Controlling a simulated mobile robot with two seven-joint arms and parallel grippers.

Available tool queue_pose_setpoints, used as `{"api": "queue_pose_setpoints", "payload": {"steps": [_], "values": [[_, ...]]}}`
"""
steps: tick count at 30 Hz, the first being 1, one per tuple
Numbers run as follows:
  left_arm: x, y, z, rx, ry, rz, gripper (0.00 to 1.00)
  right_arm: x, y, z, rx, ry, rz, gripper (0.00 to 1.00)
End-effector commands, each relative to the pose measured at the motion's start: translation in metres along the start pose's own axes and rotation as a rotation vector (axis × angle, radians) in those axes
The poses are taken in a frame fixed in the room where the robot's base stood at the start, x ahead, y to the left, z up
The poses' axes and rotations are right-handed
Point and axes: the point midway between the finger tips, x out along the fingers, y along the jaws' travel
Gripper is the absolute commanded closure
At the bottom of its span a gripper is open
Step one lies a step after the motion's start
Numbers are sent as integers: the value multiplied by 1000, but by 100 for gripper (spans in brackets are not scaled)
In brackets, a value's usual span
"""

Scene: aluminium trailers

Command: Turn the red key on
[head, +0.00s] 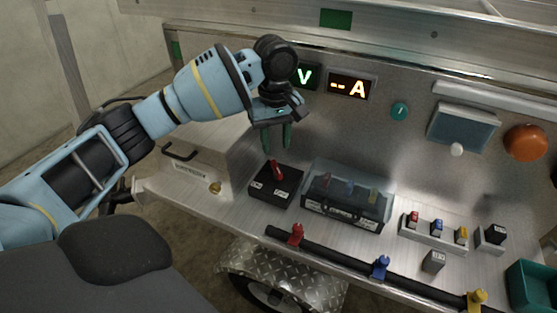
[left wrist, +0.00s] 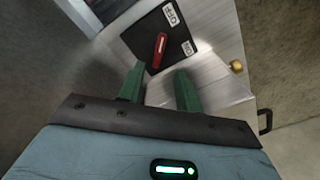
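The red key (head: 277,170) stands on a black switch box (head: 287,189) on the metal shelf. In the left wrist view the red key (left wrist: 157,53) lies between the OFF label (left wrist: 170,14) and the ON label (left wrist: 189,47), on the black plate (left wrist: 139,38), without its end on the ON label. My left gripper (head: 276,138) is above the key in the head view, fingers pointing down. Its two green fingers (left wrist: 160,82) are apart with nothing between them, and the key is beyond their tips. My right gripper is not in view.
A clear-covered box (head: 345,214) stands right of the switch box. A metal case with a black handle (head: 180,152) is on the left. A black bar with coloured clamps (head: 345,257) runs along the front. Displays (head: 350,87) are on the back panel.

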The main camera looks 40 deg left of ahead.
Motion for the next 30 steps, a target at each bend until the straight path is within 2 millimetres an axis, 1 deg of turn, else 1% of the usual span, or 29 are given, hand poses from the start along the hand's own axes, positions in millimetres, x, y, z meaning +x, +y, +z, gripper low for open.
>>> {"api": "queue_pose_setpoints", "payload": {"steps": [3, 7, 12, 15, 19, 26, 27, 30], "values": [[17, -1, 0, 0, -1, -4, 65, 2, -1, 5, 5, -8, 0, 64], [38, -1, 0, 1, 0, -4, 65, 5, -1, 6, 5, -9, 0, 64], [60, -1, 0, 1, 0, -4, 65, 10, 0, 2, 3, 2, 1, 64], [68, -1, 0, 1, 1, -3, 65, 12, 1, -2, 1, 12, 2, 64], [73, -1, 0, 1, 1, -1, 65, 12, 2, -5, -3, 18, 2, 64], [73, 0, 0, 1, 1, -1, 65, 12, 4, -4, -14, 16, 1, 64], [73, 0, 0, 1, 1, -1, 68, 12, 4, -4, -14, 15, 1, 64], [73, 0, 0, 1, 1, -1, 81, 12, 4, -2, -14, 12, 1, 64]]}}
